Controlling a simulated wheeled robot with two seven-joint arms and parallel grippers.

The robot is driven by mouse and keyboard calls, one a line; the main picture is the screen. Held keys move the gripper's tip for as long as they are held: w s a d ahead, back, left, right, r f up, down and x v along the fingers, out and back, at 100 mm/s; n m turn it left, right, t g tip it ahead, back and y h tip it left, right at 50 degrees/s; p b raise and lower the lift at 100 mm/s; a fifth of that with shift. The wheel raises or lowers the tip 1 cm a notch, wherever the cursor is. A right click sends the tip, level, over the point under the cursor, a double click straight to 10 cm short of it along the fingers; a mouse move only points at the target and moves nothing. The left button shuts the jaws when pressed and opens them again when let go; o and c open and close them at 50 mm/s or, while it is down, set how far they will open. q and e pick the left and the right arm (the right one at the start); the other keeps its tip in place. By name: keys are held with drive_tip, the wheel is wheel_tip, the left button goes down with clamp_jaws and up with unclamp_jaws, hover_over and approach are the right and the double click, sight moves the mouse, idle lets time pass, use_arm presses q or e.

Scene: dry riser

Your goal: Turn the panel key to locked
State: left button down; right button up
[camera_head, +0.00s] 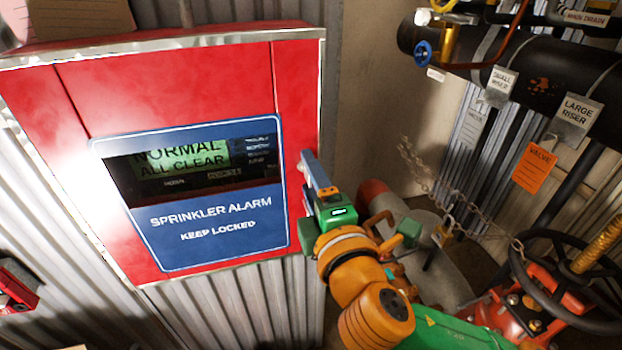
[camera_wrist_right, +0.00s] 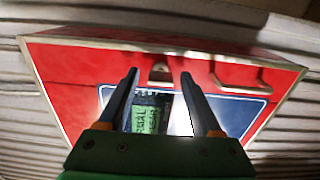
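The red alarm panel (camera_head: 170,90) hangs on the corrugated wall, with a blue plate (camera_head: 215,235) reading "SPRINKLER ALARM KEEP LOCKED". Its display (camera_head: 182,160) reads "NORMAL ALL CLEAR". My right gripper (camera_head: 308,160) is at the panel's right edge in the head view. In the right wrist view the gripper (camera_wrist_right: 158,76) has its two fingers apart, with the panel (camera_wrist_right: 85,75) beyond them. A small triangular shape (camera_wrist_right: 160,73) shows between the fingertips; I cannot tell whether it is the key. No key can be made out in the head view. My left gripper is not in view.
A black riser pipe (camera_head: 540,80) with tags runs at the upper right. An orange "VALVE" tag (camera_head: 534,167), a hanging chain (camera_head: 480,220) and a black handwheel (camera_head: 570,310) are at the right. A bent handle-like shape (camera_wrist_right: 238,80) stands on the panel in the wrist view.

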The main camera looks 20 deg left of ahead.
drive_tip(key=shift+s+d+f, duration=0.1)
drive_tip(key=shift+s, duration=0.1)
drive_tip(key=b+v, duration=0.2)
drive_tip(key=v, duration=0.4)
drive_tip(key=shift+s+d, duration=0.25)
drive_tip(key=shift+w, duration=0.1)
